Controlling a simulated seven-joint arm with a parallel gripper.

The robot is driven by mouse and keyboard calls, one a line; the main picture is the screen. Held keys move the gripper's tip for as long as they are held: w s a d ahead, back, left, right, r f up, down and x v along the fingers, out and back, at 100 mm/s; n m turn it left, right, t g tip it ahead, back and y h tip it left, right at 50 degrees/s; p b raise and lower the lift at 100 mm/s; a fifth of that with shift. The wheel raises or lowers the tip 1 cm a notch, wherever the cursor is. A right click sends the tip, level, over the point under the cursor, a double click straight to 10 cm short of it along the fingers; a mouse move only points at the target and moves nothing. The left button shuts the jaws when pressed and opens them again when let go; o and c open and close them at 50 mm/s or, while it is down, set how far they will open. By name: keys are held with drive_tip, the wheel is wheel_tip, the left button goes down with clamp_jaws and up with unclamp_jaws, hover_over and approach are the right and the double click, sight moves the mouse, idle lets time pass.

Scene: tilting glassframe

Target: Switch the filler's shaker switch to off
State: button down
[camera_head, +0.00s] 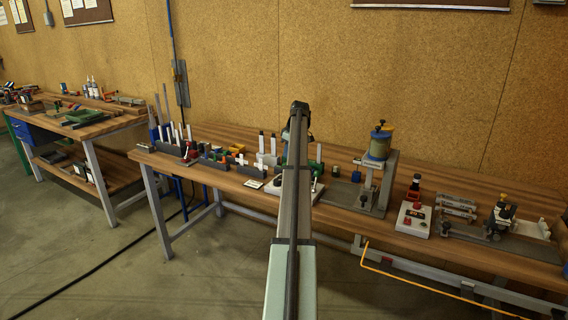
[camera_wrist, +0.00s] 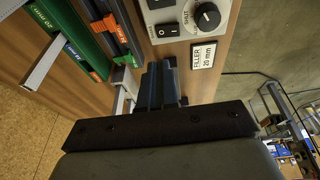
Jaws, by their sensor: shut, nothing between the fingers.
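The filler's white control panel (camera_wrist: 190,22) is at the top of the wrist view. It carries a black rocker switch (camera_wrist: 168,30) and a round black knob (camera_wrist: 208,15) with lettering around it. Another dark switch (camera_wrist: 160,3) is cut off at the top edge. Which one is the shaker switch, and its position, I cannot tell. A label reading "FILLER 20 mm" (camera_wrist: 203,53) lies beside the panel. My gripper (camera_wrist: 162,72) is shut and empty, just below the panel in the picture, apart from the switches. In the head view my arm hides the gripper and part of the white filler base (camera_head: 277,188).
In the head view, dark holders (camera_head: 215,160) stand left of the filler. A dispenser stand (camera_head: 388,180) and a white button box (camera_head: 413,219) stand right.

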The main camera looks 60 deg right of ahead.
drive_tip(key=shift+d+v, duration=0.25)
drive_tip(key=shift+v, duration=0.9)
drive_tip(key=shift+d+v, duration=0.25)
drive_tip(key=shift+v, duration=0.85)
drive_tip(key=shift+a, duration=0.1)
